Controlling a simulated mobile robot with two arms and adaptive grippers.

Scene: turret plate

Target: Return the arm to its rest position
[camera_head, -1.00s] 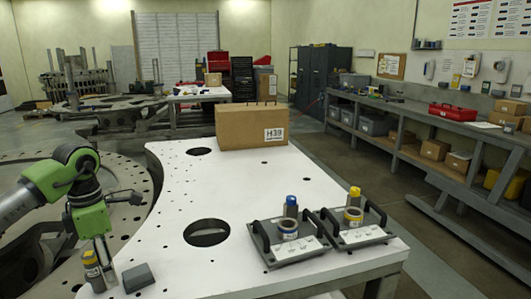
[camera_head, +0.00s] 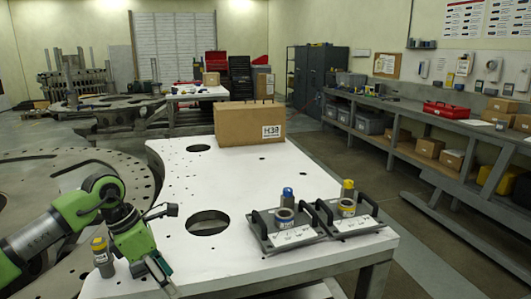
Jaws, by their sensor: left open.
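My left arm comes in from the left, with its green and grey wrist bent over the near left corner of the white table (camera_head: 240,235). My left gripper (camera_head: 163,278) points down there, open, its fingers small and partly hard to make out. A grey cylinder with a yellow cap (camera_head: 102,258) stands upright on the table just left of the gripper, apart from it. My right gripper is not in view.
Two dark handled trays (camera_head: 290,236) (camera_head: 350,222) on the right of the table carry rings and capped cylinders, one blue, one yellow. A cardboard box (camera_head: 248,124) stands at the back. The table has two large holes. Its middle is clear.

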